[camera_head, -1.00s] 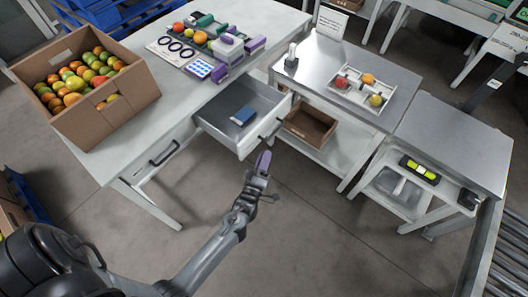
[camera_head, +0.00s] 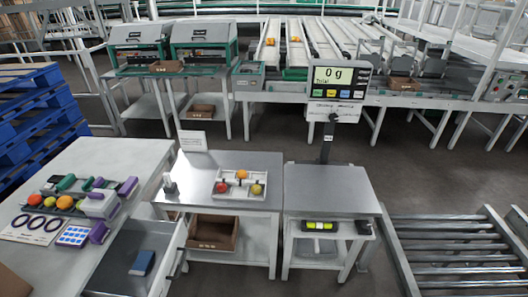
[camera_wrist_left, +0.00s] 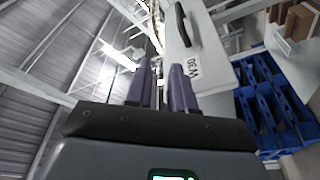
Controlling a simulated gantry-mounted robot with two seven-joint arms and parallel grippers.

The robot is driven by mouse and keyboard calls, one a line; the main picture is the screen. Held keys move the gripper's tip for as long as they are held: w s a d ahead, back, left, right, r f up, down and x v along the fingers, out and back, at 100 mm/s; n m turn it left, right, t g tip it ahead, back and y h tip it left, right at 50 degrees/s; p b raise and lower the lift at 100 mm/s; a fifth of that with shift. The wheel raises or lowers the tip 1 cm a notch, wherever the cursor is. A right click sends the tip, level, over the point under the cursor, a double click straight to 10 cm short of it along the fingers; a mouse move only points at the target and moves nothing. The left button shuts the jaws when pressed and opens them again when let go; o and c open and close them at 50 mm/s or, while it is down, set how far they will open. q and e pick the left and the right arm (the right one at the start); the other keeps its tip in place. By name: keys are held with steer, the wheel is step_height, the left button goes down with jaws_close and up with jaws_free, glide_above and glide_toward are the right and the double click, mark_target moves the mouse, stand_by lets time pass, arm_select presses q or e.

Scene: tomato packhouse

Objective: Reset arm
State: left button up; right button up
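My left gripper (camera_wrist_left: 161,68) shows in the left wrist view, with its two purple fingers apart and nothing between them. Beyond the fingers are a white front panel with a dark handle (camera_wrist_left: 182,25) and printed lettering. I cannot tell the exact distance to it. Neither gripper shows in the head view, and my right gripper is in no view. An open drawer (camera_head: 118,262) at the lower left of the head view holds a blue object (camera_head: 142,262).
A white table (camera_head: 110,155) carries several fruits and instruments. A steel table (camera_head: 200,170) holds a divided tray (camera_head: 240,196) with fruit. A scale display (camera_head: 340,80) stands behind another steel table (camera_head: 330,190). Rollers (camera_head: 455,250) are at right, blue pallets (camera_head: 35,115) at left.

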arm_select(q)
steer(key=s+d+r+m+g+h+p, duration=0.2)
steer(key=s+d+r+m+g+h, duration=0.15)
steer(key=r, duration=0.25)
steer(key=s+d+r+m+g+h+p, duration=0.2)
steer(key=s+d+r+m+g+p, duration=0.15)
steer(key=r+m+g, duration=0.2)
steer(key=s+d+r+m+g+y, duration=0.1)
steer(key=s+r+m+g, duration=0.1)
steer(key=s+m+g, duration=0.7)
step_height(320, 180, up, 38)
steer(key=s+n+t+p, duration=0.1)
steer(key=n+t+p, duration=0.1)
steer(key=p, duration=3.5)
steer(key=shift+s+f+n, duration=0.2)
steer(key=shift+s+n, duration=0.2)
steer(key=shift+n, duration=0.2)
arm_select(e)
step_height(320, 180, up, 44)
